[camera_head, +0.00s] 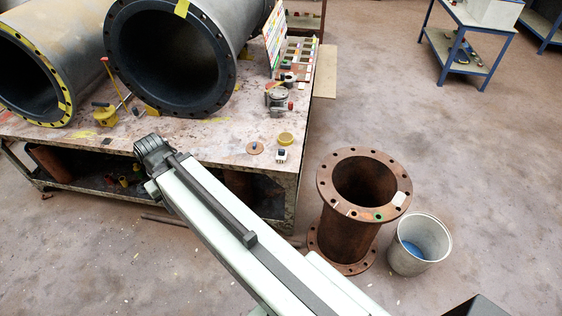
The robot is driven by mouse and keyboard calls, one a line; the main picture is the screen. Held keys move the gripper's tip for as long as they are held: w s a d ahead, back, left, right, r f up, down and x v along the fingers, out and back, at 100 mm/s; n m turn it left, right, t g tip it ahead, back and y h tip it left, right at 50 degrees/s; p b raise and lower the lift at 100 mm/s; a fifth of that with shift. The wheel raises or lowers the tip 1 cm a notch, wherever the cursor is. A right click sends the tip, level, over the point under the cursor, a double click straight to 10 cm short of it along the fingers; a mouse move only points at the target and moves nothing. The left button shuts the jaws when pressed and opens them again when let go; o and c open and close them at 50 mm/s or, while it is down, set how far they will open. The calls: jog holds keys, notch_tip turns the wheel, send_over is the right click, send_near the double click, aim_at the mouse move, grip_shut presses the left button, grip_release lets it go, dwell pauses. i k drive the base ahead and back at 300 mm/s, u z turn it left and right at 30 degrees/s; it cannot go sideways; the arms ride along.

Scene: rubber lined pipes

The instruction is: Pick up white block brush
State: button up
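A small white block (399,198) lies on the top flange of the rusty pipe piece (345,238), at its right side. Another small white item (281,155) with a dark spot stands near the table's front right corner. Both are too small for me to make out bristles, so I cannot tell which is the white block brush. My arm stretches from the bottom right up to the table's front edge, and its visible end is a dark ribbed joint. I cannot see my gripper fingers. Neither white item is touched by the visible part of my arm.
Two large lined pipes (228,78) (72,62) lie on the work table (215,148). A yellow ring (286,138) and metal fitting (277,98) are near the white item. A bucket (408,262) stands right of the rusty pipe.

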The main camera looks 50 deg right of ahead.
aim_at(281, 156)
jog(key=z, duration=0.1)
jog(key=i, duration=0.9)
jog(key=u, duration=0.05)
